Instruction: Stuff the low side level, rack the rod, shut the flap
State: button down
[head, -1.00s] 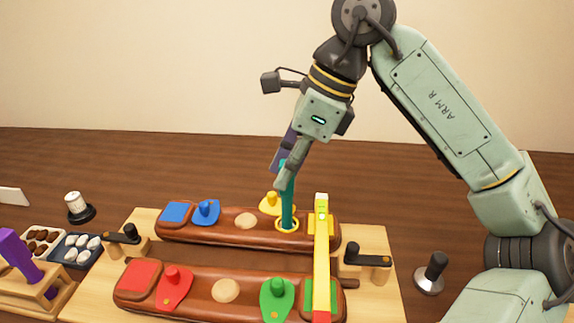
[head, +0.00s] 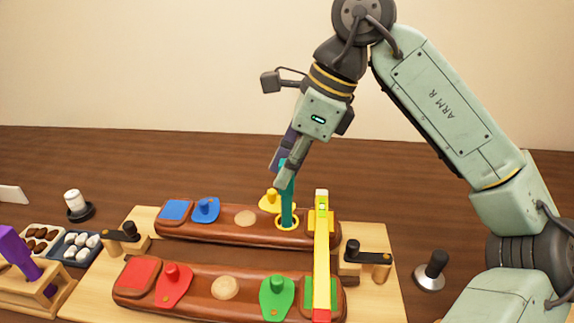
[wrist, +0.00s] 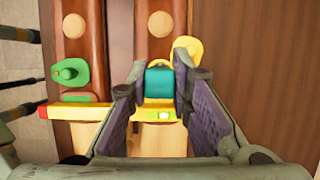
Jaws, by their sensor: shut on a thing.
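My gripper (wrist: 160,88) is shut on a teal rod (head: 287,196), which stands upright with its lower end in the yellow-ringed opening (head: 287,224) of the far brown saddle panel (head: 225,220). A yellow flap (head: 270,201) lies swung aside from that opening. It also shows in the wrist view (wrist: 186,48). A yellow level bar (head: 321,260) with a small bubble window (head: 322,208) and a red near end lies across both panels at their right. The near panel (head: 245,287) has a red flap (head: 173,285) and a green flap (head: 277,297).
At the left are a tray of brown lumps (head: 25,242), a tray of white lumps (head: 61,251) and a wooden stand (head: 22,291) with a purple-handled tool (head: 18,250). Black-armed clamps (head: 123,238) (head: 368,257) flank the panels. A black-knobbed stand (head: 431,272) is at the right.

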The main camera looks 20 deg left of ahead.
jog(key=shift+r+p, duration=3.1)
jog(key=shift+r, duration=0.95)
jog(key=shift+s+f, duration=0.1)
jog(key=shift+f, duration=0.05)
